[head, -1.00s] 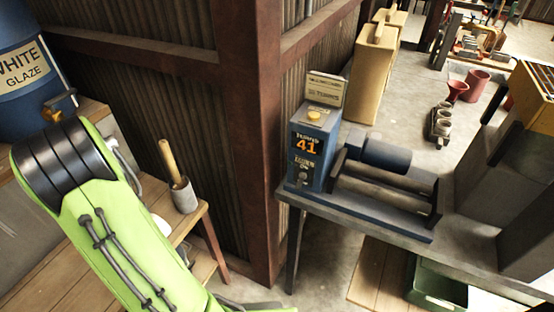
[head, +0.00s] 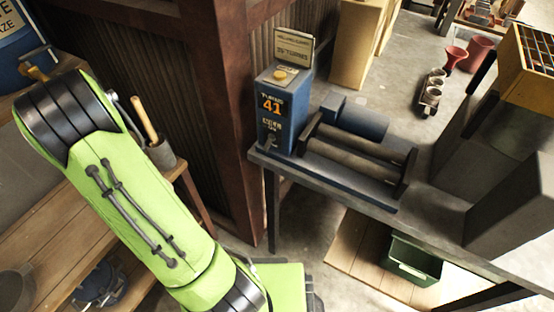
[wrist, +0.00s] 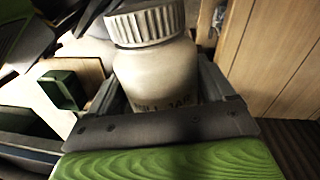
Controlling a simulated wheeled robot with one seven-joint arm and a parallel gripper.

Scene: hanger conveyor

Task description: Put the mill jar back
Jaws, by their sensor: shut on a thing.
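The mill jar (wrist: 155,72) is a cream jar with a ribbed lid and dark lettering partly hidden low on its side. It shows in the wrist view, upright to slightly tilted, between the dark fingers of my gripper (wrist: 165,85), which is shut on it. In the head view neither the jar nor my gripper shows; my green arm runs out of the bottom edge. The roller mill (head: 350,160) sits on the grey bench with its rollers bare. Its blue control box (head: 280,110) reads 41.
A green bin (head: 412,262) stands on a wooden board below the grey bench (head: 440,205). A rusty post (head: 230,130) rises left of the mill. A wooden bench (head: 60,235) holds a pot with a pestle (head: 158,150). A dark grey block (head: 515,215) stands right of the mill.

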